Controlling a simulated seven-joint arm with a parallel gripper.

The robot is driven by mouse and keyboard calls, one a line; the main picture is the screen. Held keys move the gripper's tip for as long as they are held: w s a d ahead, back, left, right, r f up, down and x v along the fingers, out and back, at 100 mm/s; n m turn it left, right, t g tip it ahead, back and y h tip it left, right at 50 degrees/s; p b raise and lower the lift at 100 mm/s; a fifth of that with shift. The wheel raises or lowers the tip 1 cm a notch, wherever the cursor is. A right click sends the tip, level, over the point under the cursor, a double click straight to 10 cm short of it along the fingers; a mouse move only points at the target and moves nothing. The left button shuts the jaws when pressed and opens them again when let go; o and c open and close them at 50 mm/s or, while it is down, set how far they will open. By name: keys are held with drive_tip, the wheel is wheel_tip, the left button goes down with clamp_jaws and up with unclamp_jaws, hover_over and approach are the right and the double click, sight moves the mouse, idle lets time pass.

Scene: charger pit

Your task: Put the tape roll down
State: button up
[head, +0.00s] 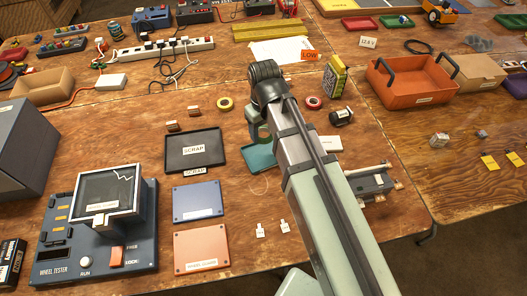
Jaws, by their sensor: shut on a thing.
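My arm reaches from the lower right to a dark joint in the middle of the head view, with a pale part hanging below it. A yellow tape roll (225,104) lies flat on the table just left of the dark joint. A red tape roll (314,102) lies on the table to the right of the arm. A teal tray (259,157) shows partly beside the arm, its right side hidden.
A black SCRAP tray (193,151), a blue plate (199,201) and an orange plate (201,249) lie left of the arm. The wheel tester (97,230) stands at lower left.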

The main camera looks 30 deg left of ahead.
sight(264, 155)
drive_tip(key=shift+f, duration=4.9)
drive_tip(key=shift+f, duration=0.15)
drive_tip(key=o, duration=1)
drive_tip(key=shift+o, duration=0.2)
wheel_tip(264, 155, up, 12)
drive_tip(key=shift+o, duration=0.2)
